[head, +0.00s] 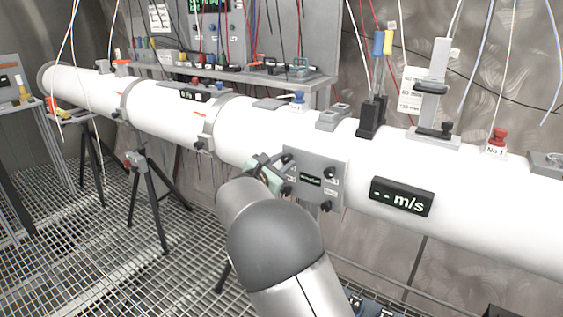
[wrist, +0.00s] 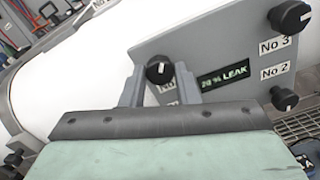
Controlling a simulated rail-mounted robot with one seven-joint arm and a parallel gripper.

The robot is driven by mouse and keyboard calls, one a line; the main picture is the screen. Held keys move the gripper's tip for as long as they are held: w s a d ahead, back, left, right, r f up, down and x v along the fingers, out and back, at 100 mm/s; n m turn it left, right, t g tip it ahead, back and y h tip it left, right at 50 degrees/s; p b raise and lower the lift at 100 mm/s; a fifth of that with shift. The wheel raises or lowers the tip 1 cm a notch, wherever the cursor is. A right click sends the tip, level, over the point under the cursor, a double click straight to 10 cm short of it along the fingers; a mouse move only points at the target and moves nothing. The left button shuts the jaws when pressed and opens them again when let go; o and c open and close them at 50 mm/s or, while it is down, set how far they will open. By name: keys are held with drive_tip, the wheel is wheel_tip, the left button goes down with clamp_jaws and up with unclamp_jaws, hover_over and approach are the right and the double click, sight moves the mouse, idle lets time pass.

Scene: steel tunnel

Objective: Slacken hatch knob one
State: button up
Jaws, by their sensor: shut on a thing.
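The grey hatch plate (head: 316,166) is on the side of the white pipe, with black knobs near its corners and a small lit display. In the wrist view the plate (wrist: 215,45) shows a "20 % LEAK" display (wrist: 224,75), the knob by No 3 (wrist: 290,17) and the knob by No 2 (wrist: 284,98). Another black knob (wrist: 159,70) with a white pointer mark is between my gripper's (wrist: 160,88) two grey fingers, which are shut on it. Its label is partly hidden behind the fingers, so its number cannot be read. In the head view my gripper (head: 277,172) is at the plate's left edge.
An "m/s" display (head: 401,197) is on the pipe right of the plate. Black plugs (head: 371,117) with wires and a clamp stand (head: 433,100) are on top of the pipe. Tripods (head: 148,200) stand on the grated floor at left.

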drive_tip(key=shift+f, duration=0.1)
drive_tip(key=o, duration=1)
drive_tip(key=b+v, duration=0.1)
drive_tip(key=v, duration=1.6)
drive_tip(key=shift+s+a, duration=0.1)
drive_tip(key=shift+s, duration=0.05)
drive_tip(key=s+d+f+m+g+p, duration=0.1)
drive_tip(key=s+d+m+g, duration=0.25)
drive_tip(key=d, duration=0.45)
drive_tip(key=s+d+f+m+g+p, duration=0.15)
drive_tip(key=d+m+g, duration=0.25)
drive_tip(key=d, duration=0.5)
drive_tip(key=s+d+f+m+g+p, duration=0.1)
drive_tip(key=s+d+m+g, duration=0.3)
drive_tip(key=d, duration=0.4)
drive_tip(key=s+d+f+m+g+y+p, duration=0.1)
drive_tip(key=s+m+y, duration=0.2)
drive_tip(key=s, duration=0.3)
drive_tip(key=s+d+f+m+g+y+p, duration=0.1)
drive_tip(key=s+m+y, duration=0.2)
drive_tip(key=s+m, duration=0.3)
drive_tip(key=s+d+f+m+g+y+p, duration=0.1)
drive_tip(key=s+d+m+g+y, duration=0.1)
drive_tip(key=s+m, duration=0.3)
drive_tip(key=shift+s+y, duration=0.5)
drive_tip(key=shift+s, duration=1.25)
